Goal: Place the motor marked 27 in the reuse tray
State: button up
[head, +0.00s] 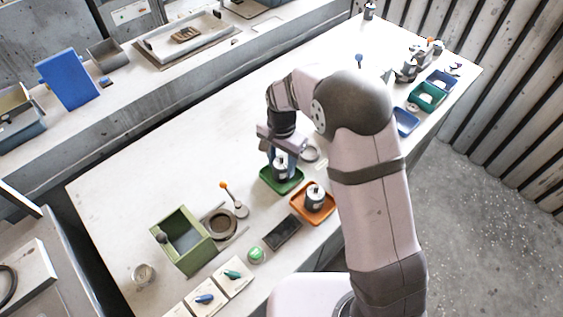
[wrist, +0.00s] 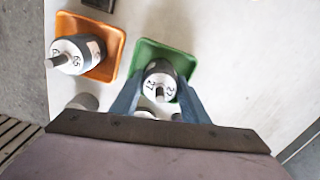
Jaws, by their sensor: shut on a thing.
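The motor marked 27 (wrist: 160,86) is a cylinder with a white top and a short shaft; its number shows in the wrist view. My gripper (wrist: 155,103) is shut on it, with a blue-grey finger on each side. In the head view my gripper (head: 281,160) points down and the motor (head: 280,171) is between its fingers, over the green tray (head: 283,188). The green tray (wrist: 181,58) also shows around the motor in the wrist view. I cannot tell whether the motor touches the tray's floor. No tray label is readable.
An orange tray (head: 299,204) beside the green one holds another motor (head: 315,196), marked 65. A dark flat block (head: 282,233), a green-walled bin (head: 181,262), a ring (head: 219,223) and an orange-knobbed rod (head: 234,199) lie nearby.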

jog(key=shift+f, duration=0.2)
jog(key=o, duration=1.5)
jog(key=shift+c, duration=0.2)
jog(key=shift+r, duration=0.1)
notch_tip(320, 180, up, 12)
jog(key=shift+r+b, duration=0.1)
jog(key=shift+b, duration=1.15)
jog(key=s+d+f+n, duration=0.1)
jog(key=s+d, duration=0.1)
jog(key=d, duration=0.1)
jog(key=s+d+f+n, duration=0.1)
jog(key=s+d, duration=0.2)
jog(key=s+d+f+n, duration=0.1)
jog(key=s+d, duration=0.2)
jog(key=shift+d, duration=0.25)
jog(key=s+d+f+n, duration=0.2)
jog(key=s+d, duration=0.1)
jog(key=s, duration=0.3)
jog(key=s+d+f+n, duration=0.1)
jog(key=s+d+f, duration=0.2)
jog(key=s, duration=0.3)
jog(key=shift+s+d+n, duration=0.2)
jog(key=shift+d+n, duration=0.05)
jog(key=shift+n, duration=0.15)
